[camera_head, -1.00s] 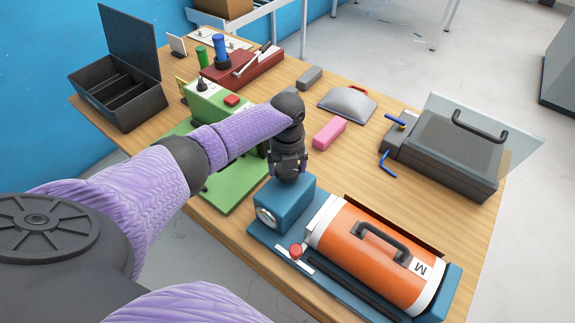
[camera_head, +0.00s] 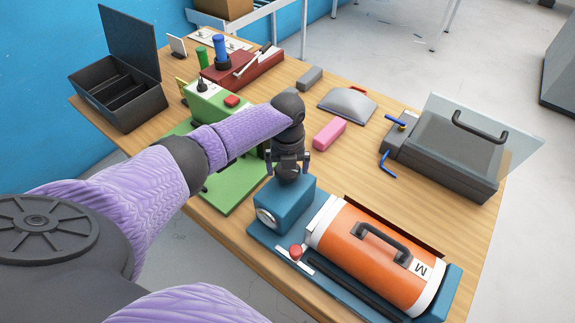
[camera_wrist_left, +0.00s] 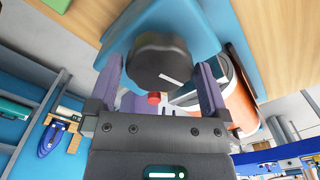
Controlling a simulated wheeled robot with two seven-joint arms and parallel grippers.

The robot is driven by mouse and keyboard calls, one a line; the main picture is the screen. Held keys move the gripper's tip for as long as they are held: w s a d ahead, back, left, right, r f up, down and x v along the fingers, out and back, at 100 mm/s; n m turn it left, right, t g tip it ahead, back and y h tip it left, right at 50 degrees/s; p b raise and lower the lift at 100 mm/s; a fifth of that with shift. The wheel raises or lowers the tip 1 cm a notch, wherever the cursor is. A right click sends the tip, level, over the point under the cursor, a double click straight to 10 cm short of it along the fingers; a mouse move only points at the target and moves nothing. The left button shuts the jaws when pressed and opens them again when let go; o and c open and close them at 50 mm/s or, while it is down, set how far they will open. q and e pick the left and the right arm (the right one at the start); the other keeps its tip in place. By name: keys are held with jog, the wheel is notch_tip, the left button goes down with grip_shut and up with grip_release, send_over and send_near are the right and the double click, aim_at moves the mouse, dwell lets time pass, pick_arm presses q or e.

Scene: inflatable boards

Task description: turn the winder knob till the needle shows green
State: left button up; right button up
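The blue winder box (camera_head: 288,206) stands on the table at the left end of a blue base. A round gauge (camera_head: 265,218) is on its front-left face; its needle and colours are too small to read. The dark winder knob (camera_head: 287,175) is on top of the box, partly hidden by my left gripper (camera_head: 288,165). In the left wrist view the round black knob (camera_wrist_left: 158,58) has a white mark and lies ahead, between the two fingers (camera_wrist_left: 160,82). The fingers are open, one on each side of it. My right gripper is out of view.
An orange cylinder with a black handle (camera_head: 378,240) and a red knob (camera_head: 296,251) share the blue base. A green machine (camera_head: 232,180) stands close at left. A pink block (camera_head: 329,134) and a grey case (camera_head: 448,150) lie behind.

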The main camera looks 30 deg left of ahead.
pick_arm(q)
notch_tip(320, 180, up, 10)
jog(key=p, duration=0.2)
dwell(0.9)
